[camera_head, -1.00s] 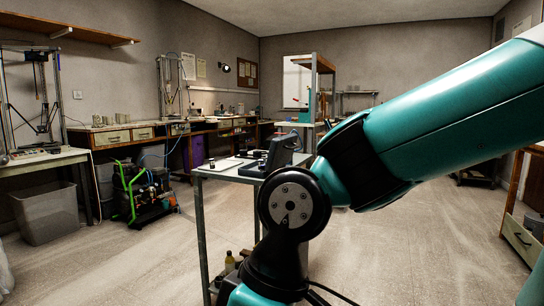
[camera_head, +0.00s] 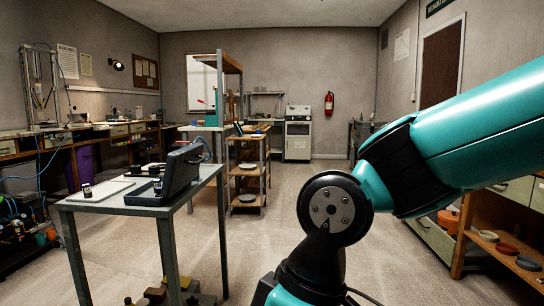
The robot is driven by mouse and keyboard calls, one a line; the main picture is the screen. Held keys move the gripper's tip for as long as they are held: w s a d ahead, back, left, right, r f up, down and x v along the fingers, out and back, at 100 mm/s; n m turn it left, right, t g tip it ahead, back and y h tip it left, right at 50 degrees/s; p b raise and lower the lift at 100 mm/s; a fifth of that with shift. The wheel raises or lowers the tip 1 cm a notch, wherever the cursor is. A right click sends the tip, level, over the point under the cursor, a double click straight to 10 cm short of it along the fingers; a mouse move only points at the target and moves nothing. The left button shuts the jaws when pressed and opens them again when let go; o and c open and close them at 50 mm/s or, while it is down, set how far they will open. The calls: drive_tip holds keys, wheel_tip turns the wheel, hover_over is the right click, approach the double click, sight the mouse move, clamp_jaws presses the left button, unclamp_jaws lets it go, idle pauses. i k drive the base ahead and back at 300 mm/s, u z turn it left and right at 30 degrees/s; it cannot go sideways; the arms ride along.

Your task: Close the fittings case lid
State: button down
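The fittings case (camera_head: 150,196) appears to be the dark grey case on the metal table ahead and to the left. Its lid (camera_head: 181,170) stands up, open, on the right side of the case. What lies inside the case is too small to tell. My arm fills the right side of the view, well apart from the case. My gripper is out of the picture.
The metal table (camera_head: 200,183) also carries a pale flat board (camera_head: 104,190) and small dark jars (camera_head: 87,190). A wooden shelf cart (camera_head: 248,172) stands behind it. Low shelves (camera_head: 500,240) line the right. The floor (camera_head: 250,250) between is clear.

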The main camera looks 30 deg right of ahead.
sight(182, 165)
drive_tip(key=z, duration=0.5)
drive_tip(key=i, duration=1.05)
drive_tip(key=u, duration=0.05)
